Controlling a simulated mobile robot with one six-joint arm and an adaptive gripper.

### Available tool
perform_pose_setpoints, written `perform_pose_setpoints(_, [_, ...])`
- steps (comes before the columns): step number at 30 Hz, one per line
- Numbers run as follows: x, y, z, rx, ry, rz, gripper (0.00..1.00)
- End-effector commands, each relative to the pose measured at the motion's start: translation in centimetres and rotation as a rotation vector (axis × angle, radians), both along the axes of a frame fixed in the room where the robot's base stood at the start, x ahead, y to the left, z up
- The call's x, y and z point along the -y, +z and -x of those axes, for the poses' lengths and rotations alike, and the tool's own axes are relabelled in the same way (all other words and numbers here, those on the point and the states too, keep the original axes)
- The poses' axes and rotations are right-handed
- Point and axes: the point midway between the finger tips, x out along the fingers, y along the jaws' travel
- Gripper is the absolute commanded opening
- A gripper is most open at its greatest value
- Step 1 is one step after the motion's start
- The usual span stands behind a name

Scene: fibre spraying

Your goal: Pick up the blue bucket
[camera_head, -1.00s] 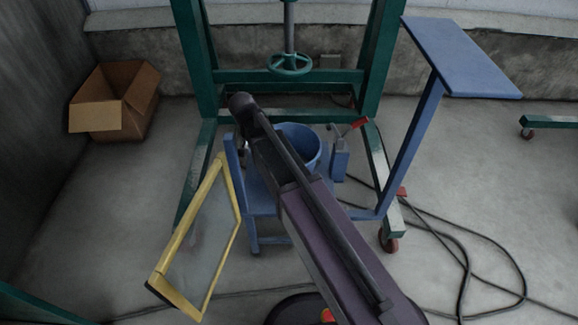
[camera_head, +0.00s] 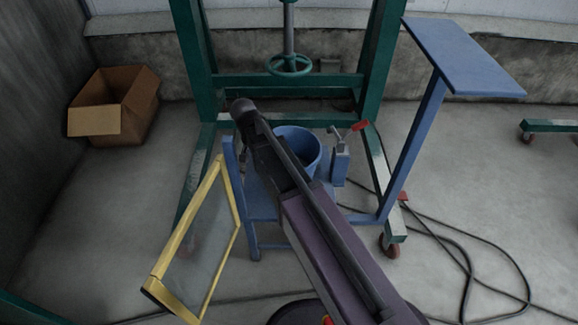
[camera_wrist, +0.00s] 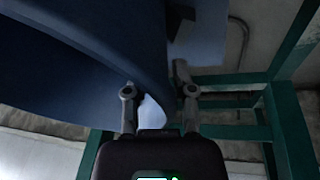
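The blue bucket (camera_head: 304,146) stands upright on a blue chair-like stand in the head view. My arm crosses in front of its left side and hides part of it. In the wrist view the bucket (camera_wrist: 95,45) fills the upper left as a large curved blue surface. My gripper (camera_wrist: 158,88) has its two fingers spread apart. The left finger overlaps the blue surface and the right finger lies past its edge. Whether either finger touches the bucket cannot be told. In the head view the fingers are mostly hidden by the arm.
The blue stand (camera_head: 262,207) is below the bucket, with a red-handled clamp (camera_head: 345,133) at right. A green frame (camera_head: 290,80) rises behind. A yellow-framed panel (camera_head: 205,240) leans at left. A cardboard box (camera_head: 115,108), blue table (camera_head: 462,58) and cables (camera_head: 470,262) surround it.

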Motion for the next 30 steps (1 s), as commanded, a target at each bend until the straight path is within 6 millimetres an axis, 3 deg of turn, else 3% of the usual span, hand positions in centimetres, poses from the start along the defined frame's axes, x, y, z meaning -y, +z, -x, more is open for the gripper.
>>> perform_pose_setpoints(2, [-0.04, 0.0, 0.01, 0.0, 0.0, 0.0, 0.0])
perform_pose_setpoints(30, [-0.12, 0.53, 0.04, 0.0, 0.001, 0.0, 0.0])
